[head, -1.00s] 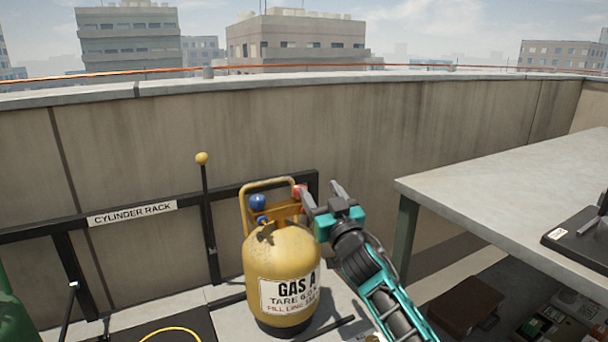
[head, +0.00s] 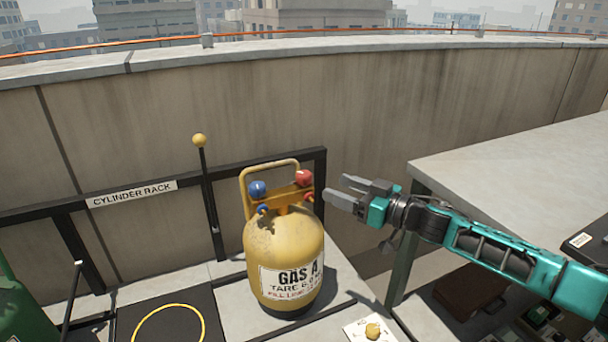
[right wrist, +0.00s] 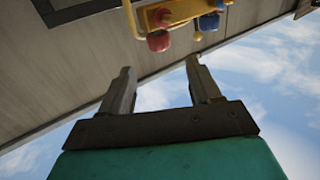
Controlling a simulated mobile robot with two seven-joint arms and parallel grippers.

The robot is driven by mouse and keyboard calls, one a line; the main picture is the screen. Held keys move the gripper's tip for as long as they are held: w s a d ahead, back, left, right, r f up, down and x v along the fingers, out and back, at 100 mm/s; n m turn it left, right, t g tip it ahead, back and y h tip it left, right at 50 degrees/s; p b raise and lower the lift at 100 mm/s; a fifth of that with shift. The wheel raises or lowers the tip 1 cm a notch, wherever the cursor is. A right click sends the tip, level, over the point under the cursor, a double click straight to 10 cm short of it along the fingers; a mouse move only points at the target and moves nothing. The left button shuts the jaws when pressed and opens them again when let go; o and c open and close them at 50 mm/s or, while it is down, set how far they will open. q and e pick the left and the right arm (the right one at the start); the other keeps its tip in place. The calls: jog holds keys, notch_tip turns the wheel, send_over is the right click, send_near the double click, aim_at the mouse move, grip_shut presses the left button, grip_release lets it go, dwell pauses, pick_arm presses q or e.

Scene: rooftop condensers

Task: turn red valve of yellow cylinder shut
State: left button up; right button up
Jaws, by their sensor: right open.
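The yellow cylinder (head: 284,245), labelled GAS A, stands upright in front of the cylinder rack. Its red valve (head: 304,178) is at the upper right of its yellow collar, and a blue valve (head: 257,189) is at the left. My right gripper (head: 335,190) is open and empty, just right of the red valve and apart from it, with its fingers pointing left. In the right wrist view the open fingers (right wrist: 158,80) show below the red valve (right wrist: 159,41), with clear space between. My left gripper is not in view.
The black cylinder rack (head: 160,188) runs along the parapet wall, with a yellow-knobbed lever (head: 200,141) left of the cylinder. A grey table (head: 520,170) stands at the right. A green cylinder (head: 22,312) is at the lower left. A yellow ring (head: 200,322) marks the floor mat.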

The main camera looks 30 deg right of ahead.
aim_at(304, 173)
jog(key=x, duration=1)
jog(key=shift+w+b, duration=0.25)
jog(key=shift+b, duration=0.15)
jog(key=shift+c, duration=0.4)
